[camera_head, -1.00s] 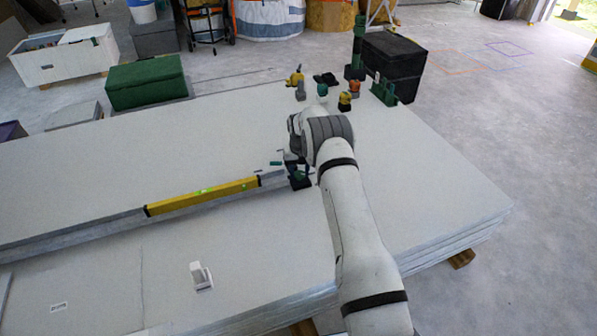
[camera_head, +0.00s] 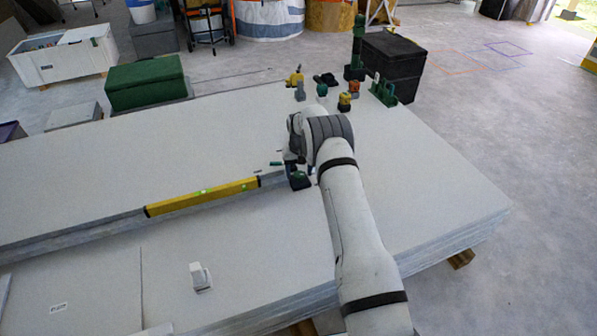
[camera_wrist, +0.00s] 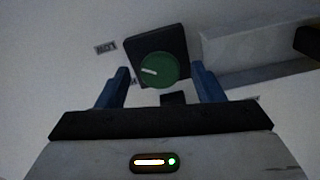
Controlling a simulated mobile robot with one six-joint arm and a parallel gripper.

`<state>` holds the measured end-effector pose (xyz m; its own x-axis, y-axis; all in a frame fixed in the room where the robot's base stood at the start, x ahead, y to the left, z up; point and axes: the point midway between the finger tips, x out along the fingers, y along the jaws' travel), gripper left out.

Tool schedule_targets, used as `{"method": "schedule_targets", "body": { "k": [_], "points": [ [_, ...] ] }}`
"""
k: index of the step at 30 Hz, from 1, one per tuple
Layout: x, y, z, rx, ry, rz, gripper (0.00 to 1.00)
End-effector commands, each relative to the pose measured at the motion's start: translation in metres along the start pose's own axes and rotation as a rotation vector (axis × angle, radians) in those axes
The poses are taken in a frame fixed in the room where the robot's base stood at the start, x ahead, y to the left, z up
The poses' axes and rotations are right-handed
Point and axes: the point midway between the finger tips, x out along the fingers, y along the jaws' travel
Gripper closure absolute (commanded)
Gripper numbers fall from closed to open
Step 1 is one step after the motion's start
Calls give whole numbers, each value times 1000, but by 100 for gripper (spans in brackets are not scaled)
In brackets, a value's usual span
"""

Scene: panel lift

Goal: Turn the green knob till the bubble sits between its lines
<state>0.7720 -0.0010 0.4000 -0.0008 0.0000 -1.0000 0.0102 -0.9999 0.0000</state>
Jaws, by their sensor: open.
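The green knob (camera_wrist: 158,70) shows in the wrist view, round with a white pointer mark, on a dark square base (camera_wrist: 150,45). My gripper (camera_wrist: 160,78) is open, its two blue fingers on either side of the knob in that view; I cannot tell whether they touch it. In the head view the knob (camera_head: 299,179) is partly hidden by my wrist.
Several small yellow, green and orange fixtures (camera_head: 344,102) stand on the white panel stack (camera_head: 420,190) behind my arm, near black boxes (camera_head: 395,65). A small white block (camera_head: 201,277) sits at the front left. The panel's middle left is clear.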

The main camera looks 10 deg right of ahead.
Motion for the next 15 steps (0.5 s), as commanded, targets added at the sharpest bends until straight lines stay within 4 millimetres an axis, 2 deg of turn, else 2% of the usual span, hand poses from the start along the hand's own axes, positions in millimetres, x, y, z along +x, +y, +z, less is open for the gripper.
{"method": "schedule_targets", "body": {
  "k": [12,15],
  "points": [
    [-65,0,0,0,2,0,39],
    [-74,0,0,0,1,0,39]
  ]
}}
